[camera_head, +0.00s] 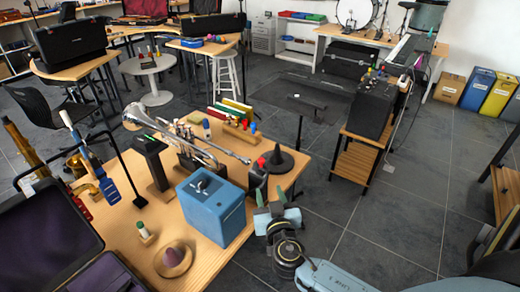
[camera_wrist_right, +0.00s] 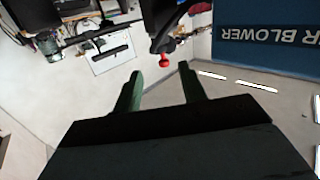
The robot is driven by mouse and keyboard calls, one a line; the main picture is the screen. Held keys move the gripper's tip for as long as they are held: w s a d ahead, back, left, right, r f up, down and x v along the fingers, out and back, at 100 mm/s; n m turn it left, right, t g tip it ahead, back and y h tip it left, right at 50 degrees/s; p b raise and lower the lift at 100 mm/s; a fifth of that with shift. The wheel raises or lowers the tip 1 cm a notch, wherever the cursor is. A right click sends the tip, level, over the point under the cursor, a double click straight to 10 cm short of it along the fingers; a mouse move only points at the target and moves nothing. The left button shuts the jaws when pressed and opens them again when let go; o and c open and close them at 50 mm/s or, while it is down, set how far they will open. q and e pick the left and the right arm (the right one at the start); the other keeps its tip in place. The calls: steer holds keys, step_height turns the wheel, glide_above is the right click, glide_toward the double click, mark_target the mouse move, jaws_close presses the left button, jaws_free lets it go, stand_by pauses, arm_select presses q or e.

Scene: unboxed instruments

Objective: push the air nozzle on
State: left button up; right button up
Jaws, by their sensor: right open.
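The blue box (camera_head: 214,205), lettered as a blower in the right wrist view (camera_wrist_right: 265,35), stands on the wooden table. A black piece with a red tip (camera_head: 258,180) is at the table's right edge, just right of the box. It also shows in the right wrist view, its red knob (camera_wrist_right: 166,60) beyond the gap between my fingers. I cannot tell for sure that it is the air nozzle. My right gripper (camera_head: 270,195) is open and empty, off the table's edge, in front of this piece; its green fingers (camera_wrist_right: 158,85) touch nothing visible. My left gripper is not in view.
A trumpet (camera_head: 190,138) lies across the table behind the box. A black cone (camera_head: 281,160) stands beside the red-tipped piece. A tan hat-shaped object (camera_head: 173,258) is at the front. Floor (camera_head: 350,225) right of the table is clear.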

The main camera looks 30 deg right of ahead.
mark_target(262, 162)
steer(key=shift+t, duration=0.3)
steer(key=r+x, duration=0.1)
steer(key=x, duration=0.3)
steer(key=r+p+x, duration=0.1)
steer(key=x, duration=0.4)
steer(key=r+x, duration=0.1)
steer(key=x, duration=0.3)
steer(key=shift+w+d+p, duration=0.1)
steer(key=shift+w+p, duration=0.15)
steer(key=shift+p, duration=0.15)
jaws_close()
steer(key=shift+m+h, duration=0.3)
